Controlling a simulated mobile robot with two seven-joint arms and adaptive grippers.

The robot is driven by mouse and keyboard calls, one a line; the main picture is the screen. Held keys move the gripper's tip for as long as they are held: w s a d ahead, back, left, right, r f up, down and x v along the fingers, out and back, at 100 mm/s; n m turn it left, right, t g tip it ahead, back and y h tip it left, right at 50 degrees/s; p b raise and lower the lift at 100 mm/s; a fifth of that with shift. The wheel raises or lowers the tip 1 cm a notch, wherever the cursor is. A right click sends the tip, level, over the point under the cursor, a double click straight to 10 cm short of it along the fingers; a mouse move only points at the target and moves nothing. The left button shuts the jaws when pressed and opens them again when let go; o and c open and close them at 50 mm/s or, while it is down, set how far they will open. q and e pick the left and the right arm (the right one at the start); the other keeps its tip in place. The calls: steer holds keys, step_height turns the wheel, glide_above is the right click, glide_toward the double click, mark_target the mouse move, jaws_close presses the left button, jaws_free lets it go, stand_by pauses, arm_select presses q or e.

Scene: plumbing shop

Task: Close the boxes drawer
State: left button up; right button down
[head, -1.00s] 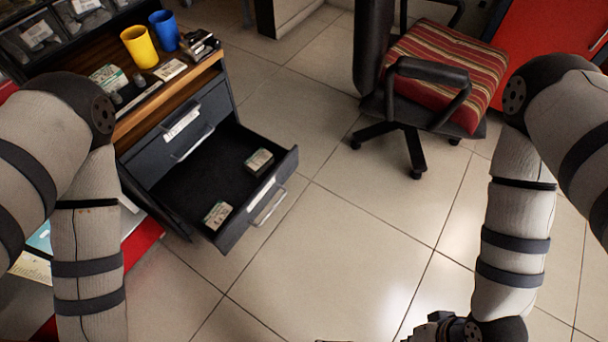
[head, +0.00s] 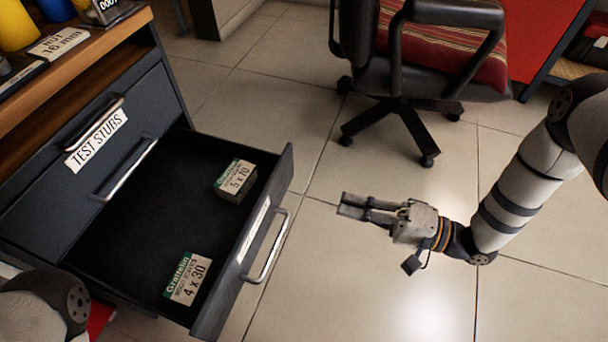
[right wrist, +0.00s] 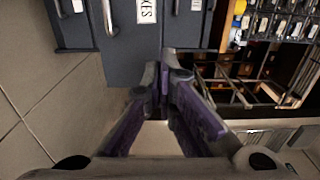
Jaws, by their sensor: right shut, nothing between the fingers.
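The boxes drawer (head: 240,285) stands pulled far out of the dark cabinet (head: 150,85) in the head view. Its front has a label and a metal bar handle (head: 268,248). Two small boxes lie inside, one marked 5 x 70 (head: 235,180) and one marked 4 x 30 (head: 188,278). My right gripper (head: 342,205) is shut and empty, to the right of the drawer front and apart from it, pointing left. In the right wrist view its fingers (right wrist: 164,68) meet below a drawer front with a partly cut-off label (right wrist: 147,12). My left gripper is out of the picture.
A closed drawer labelled TEST STUBS (head: 97,140) sits above the open one. Cups and small items stand on the wooden top (head: 80,60). A wheeled chair (head: 420,75) stands at the back. The tiled floor (head: 330,290) right of the drawer is clear.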

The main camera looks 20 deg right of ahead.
mark_target(273, 184)
arm_select(q)
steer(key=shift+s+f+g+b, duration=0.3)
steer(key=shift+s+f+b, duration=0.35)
steer(key=shift+b, duration=0.4)
arm_select(e)
steer(key=x, duration=1.2)
steer(key=shift+w+a, duration=0.15)
steer(key=shift+a, duration=0.1)
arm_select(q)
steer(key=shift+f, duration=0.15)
arm_select(e)
steer(key=shift+a, duration=0.1)
